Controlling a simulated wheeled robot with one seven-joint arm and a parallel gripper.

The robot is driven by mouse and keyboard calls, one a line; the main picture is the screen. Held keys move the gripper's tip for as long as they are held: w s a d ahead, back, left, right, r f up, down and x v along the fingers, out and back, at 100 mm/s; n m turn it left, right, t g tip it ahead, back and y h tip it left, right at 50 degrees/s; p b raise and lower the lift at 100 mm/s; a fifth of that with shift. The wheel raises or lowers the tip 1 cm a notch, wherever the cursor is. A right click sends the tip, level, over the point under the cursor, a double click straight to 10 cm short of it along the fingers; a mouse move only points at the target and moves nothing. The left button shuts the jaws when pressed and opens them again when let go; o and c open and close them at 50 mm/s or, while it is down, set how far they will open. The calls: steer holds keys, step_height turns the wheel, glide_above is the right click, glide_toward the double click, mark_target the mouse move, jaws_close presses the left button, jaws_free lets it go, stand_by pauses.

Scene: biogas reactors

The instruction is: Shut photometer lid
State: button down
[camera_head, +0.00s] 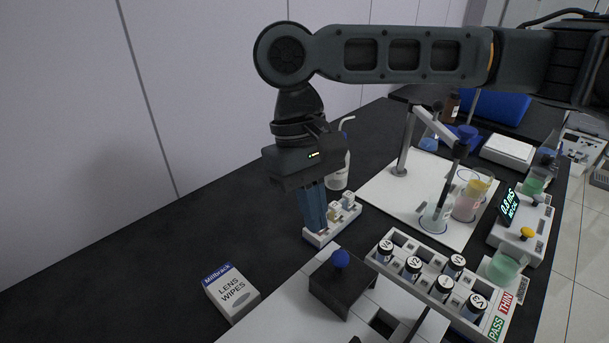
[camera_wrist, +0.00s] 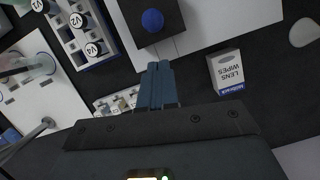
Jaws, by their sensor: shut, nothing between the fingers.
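The photometer (camera_head: 283,313) is a white body at the bottom of the head view, cut off by the frame edge. Its black lid block (camera_head: 335,295) with a round blue knob (camera_head: 341,259) sits on top. A dark opening (camera_head: 384,321) shows in the white top to the right of the lid. In the wrist view the blue knob (camera_wrist: 152,20) and black lid (camera_wrist: 171,8) are at the top, beyond my fingertips. My gripper (camera_head: 316,229) is shut and empty, pointing down behind the lid and apart from the knob; its blue fingers also show in the wrist view (camera_wrist: 158,65).
A small white cuvette holder (camera_head: 318,240) is right beside my fingers. A vial rack (camera_head: 405,277) stands to the right, a lens wipes box (camera_head: 232,293) to the left. The black bench left of my gripper is clear.

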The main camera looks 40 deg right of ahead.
steer(key=shift+s+f, duration=0.15)
steer(key=shift+s, duration=1.25)
steer(key=s+d+p, duration=0.1)
steer(key=s+p, duration=0.2)
steer(key=s, duration=0.4)
steer(key=shift+s+d, duration=0.25)
steer(key=shift+s, duration=0.15)
steer(key=w, duration=0.1)
steer(key=w+r+p, duration=0.1)
steer(key=w, duration=0.1)
steer(key=w+p, duration=0.1)
steer(key=shift+w+r, duration=0.25)
steer(key=shift+r, duration=0.15)
steer(key=v, duration=0.9)
steer(key=shift+b, duration=0.3)
steer(key=shift+s, duration=0.15)
